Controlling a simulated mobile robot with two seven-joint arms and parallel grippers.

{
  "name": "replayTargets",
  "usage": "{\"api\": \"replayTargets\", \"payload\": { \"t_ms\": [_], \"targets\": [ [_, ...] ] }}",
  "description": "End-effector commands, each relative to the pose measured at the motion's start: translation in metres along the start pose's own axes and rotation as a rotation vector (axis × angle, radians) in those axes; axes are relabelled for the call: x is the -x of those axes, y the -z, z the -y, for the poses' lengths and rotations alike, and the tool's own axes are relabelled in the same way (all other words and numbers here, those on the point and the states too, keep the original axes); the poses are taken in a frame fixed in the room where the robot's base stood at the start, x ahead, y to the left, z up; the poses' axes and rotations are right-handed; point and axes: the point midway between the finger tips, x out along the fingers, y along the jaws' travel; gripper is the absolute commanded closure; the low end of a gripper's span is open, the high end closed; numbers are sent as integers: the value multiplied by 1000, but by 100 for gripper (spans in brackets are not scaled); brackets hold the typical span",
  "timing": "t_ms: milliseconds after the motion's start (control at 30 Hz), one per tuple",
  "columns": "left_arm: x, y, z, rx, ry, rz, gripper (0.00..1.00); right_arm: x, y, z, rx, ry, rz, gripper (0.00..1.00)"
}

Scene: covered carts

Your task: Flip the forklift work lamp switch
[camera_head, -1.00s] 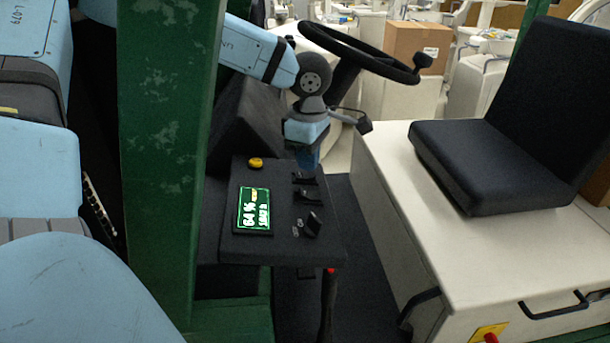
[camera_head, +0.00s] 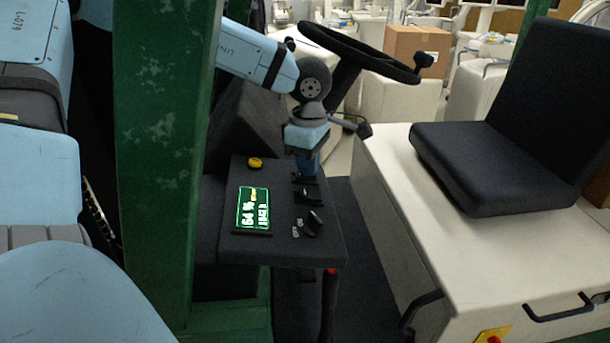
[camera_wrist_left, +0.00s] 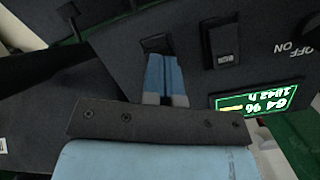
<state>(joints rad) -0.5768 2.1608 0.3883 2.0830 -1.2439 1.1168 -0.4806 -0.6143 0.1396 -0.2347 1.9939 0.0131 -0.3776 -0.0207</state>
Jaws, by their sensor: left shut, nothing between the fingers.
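A dark control panel (camera_head: 270,244) carries several black controls in a row along its right side. The far rocker switch (camera_head: 304,179) is partly hidden by my left gripper (camera_head: 307,172). The middle rocker switch (camera_head: 309,195) and a near control (camera_head: 312,222) with small white lettering beside it are uncovered. I cannot read which one is the work lamp switch. In the left wrist view, my shut, empty blue fingers (camera_wrist_left: 165,72) end right at the far switch (camera_wrist_left: 156,43); contact is unclear. The middle switch (camera_wrist_left: 220,44) is beside them. My right gripper is out of view.
A lit green display (camera_head: 254,209) and a yellow button (camera_head: 255,163) are on the panel. A green post (camera_head: 165,150) stands left of it. The steering wheel (camera_head: 355,50) is behind my wrist, and the black seat (camera_head: 490,165) is to the right.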

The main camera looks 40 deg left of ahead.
Motion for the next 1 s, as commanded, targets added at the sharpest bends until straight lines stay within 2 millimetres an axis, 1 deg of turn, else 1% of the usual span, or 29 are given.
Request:
{"api": "replayTargets", "payload": {
  "t_ms": [200,333,1000],
  "targets": [
    [-4,0,0,0,0,0,100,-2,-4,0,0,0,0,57],
    [-1,0,0,0,1,0,100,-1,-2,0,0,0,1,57],
    [54,0,0,0,-1,0,100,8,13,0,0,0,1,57]
  ]
}}
